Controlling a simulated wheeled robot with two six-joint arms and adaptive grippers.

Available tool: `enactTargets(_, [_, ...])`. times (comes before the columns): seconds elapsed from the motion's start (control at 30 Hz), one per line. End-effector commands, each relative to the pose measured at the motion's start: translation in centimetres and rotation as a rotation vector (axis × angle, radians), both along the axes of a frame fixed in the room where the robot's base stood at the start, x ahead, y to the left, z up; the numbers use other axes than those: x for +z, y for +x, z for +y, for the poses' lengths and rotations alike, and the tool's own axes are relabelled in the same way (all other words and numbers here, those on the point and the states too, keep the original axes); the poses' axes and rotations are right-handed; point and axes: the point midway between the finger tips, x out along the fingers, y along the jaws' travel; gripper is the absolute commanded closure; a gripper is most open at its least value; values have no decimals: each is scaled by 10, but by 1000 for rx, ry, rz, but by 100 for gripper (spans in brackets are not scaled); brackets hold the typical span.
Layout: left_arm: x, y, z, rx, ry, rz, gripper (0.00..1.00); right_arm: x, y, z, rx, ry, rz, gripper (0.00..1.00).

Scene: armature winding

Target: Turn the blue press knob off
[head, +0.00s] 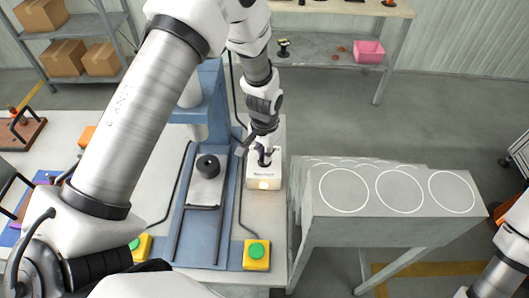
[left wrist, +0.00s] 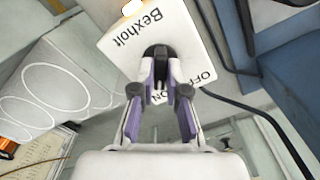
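The blue press (head: 212,75) stands on the table at centre-left, partly hidden behind my left arm. At its right is a pale control box (head: 264,177) marked Bexholt, with a lit square. The left wrist view shows the box (left wrist: 122,47) close up, with ON and OFF lettering and a black knob (left wrist: 157,54). My left gripper (head: 264,156) is over the box; in the left wrist view its fingertips (left wrist: 159,72) are against both sides of the knob. The fingers partly cover the ON lettering. My right gripper is out of view; only part of my right arm shows.
Two yellow boxes with green buttons (head: 257,249) stand at the table's front. A black cylindrical part (head: 208,164) sits on the press bed. A grey stand with white circles (head: 400,190) is to the right. A black cable (left wrist: 262,112) runs beside the control box.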

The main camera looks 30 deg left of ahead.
Motion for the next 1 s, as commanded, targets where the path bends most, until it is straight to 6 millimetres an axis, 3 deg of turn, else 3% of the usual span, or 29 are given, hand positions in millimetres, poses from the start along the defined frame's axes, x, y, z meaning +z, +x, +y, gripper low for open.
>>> enactTargets(0.47, [-1, 1, 0, 55, 0, -2, 100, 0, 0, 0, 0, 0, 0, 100])
enactTargets(1.0, [-1, 2, 1, 469, -1, -4, 100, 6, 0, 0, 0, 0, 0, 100])
